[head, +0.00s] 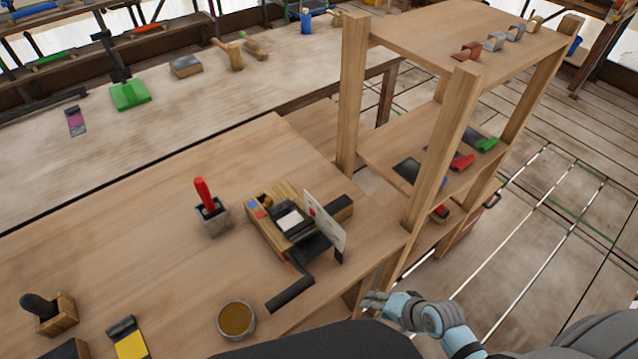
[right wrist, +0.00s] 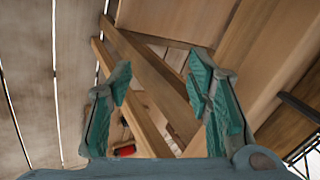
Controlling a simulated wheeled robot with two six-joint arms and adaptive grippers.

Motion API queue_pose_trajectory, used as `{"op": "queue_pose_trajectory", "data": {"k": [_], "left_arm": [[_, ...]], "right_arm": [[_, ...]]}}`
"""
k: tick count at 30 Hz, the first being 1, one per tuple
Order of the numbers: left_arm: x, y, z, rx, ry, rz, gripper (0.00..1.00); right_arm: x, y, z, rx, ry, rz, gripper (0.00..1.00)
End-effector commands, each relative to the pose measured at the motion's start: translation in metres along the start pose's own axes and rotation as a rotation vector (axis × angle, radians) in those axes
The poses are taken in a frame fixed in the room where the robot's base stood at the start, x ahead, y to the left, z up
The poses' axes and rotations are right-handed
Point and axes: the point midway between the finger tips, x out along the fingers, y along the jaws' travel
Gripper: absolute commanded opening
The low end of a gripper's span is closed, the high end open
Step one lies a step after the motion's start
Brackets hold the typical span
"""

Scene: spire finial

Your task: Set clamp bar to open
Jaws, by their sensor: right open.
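A wooden clamp fixture (head: 262,222) stands on the near bench, with a black block and a white pad in its middle. A black bar with a thick handle (head: 290,291) reaches from its front side toward the bench's near edge. This looks like the clamp bar; I cannot tell its exact setting. An upright white card (head: 325,222) partly hides the fixture's right side. My right gripper (head: 371,301) is beyond the bench's near edge, right of the bar and apart from it. The right wrist view shows its teal fingers (right wrist: 160,85) spread and empty. My left gripper is out of view.
A bowl (head: 236,320) sits left of the bar handle. A red-handled tool stands in a grey holder (head: 212,215). A wooden shelf post (head: 440,150) rises right of the fixture, close to my right arm.

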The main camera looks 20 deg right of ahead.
Motion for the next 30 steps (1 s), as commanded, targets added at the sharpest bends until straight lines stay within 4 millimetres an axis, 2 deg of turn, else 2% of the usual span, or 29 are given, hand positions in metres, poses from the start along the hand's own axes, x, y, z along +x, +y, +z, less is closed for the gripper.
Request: {"op": "queue_pose_trajectory", "data": {"k": [1, 3, 9, 13, 17, 24, 30], "left_arm": [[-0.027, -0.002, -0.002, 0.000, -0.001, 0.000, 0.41], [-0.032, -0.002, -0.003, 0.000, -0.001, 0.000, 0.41], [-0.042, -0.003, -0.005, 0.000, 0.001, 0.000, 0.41], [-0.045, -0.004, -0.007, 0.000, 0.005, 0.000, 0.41], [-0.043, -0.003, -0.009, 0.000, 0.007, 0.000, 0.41], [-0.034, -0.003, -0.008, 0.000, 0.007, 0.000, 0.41], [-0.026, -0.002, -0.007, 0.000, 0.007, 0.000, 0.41]], "right_arm": [[-0.040, -0.045, -0.007, 0.110, -0.026, -0.078, 0.46], [-0.059, -0.085, -0.017, 0.405, -0.094, -0.197, 0.46], [-0.103, -0.164, -0.061, 1.248, -0.377, -0.422, 0.46], [-0.123, -0.189, -0.082, 1.565, -0.533, -0.468, 0.46], [-0.115, -0.201, -0.086, 1.637, -0.571, -0.476, 0.46], [-0.065, -0.237, -0.083, 1.636, -0.572, -0.474, 0.46], [-0.030, -0.263, -0.082, 1.631, -0.570, -0.471, 0.46]]}}
